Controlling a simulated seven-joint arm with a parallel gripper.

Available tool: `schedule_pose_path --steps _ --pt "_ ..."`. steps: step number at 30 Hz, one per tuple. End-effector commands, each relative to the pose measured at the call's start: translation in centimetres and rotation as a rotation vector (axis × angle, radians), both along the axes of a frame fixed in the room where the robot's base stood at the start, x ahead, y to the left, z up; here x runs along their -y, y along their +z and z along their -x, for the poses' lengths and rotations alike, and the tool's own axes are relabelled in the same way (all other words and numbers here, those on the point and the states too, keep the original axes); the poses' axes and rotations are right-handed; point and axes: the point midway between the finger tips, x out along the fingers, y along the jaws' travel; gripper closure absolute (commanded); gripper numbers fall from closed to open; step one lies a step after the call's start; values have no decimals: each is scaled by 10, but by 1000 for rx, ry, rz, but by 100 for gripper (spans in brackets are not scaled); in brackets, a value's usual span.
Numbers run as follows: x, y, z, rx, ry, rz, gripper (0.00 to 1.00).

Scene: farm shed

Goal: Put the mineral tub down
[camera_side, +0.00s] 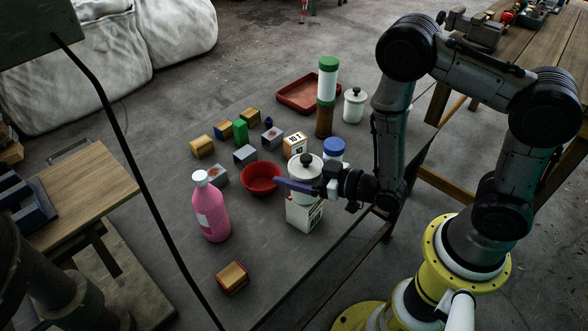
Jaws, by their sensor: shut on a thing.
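A white round tub with a dark knob on its lid (306,168), which looks like the mineral tub, is upright near the middle of the table. My gripper (298,187) reaches it from the right, with a purple finger across its near side. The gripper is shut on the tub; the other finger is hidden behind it. A white carton (303,214) stands just below the tub in the picture and hides its base. I cannot tell whether the tub touches the table or hangs above it.
A red bowl (259,179) is close left of my gripper, and a pink bottle (210,208) stands further left. A blue-lidded jar (333,149) is close behind. Several small blocks, a green-capped bottle (327,82), another white pot (354,106) and a red tray (305,108) stand farther back.

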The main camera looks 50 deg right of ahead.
Motion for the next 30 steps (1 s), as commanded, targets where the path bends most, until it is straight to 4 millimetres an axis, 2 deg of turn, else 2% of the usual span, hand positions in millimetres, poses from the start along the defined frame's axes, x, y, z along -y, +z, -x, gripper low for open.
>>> schedule_pose_path --steps 7,8,9,19,30 --pt "0 -2 -1 3 0 -1 100" --pt "0 -3 0 0 0 0 7" --pt "0 -3 0 -1 0 0 0" --pt "0 1 0 0 0 0 0" --pt "14 12 54 -1 -1 -1 0"
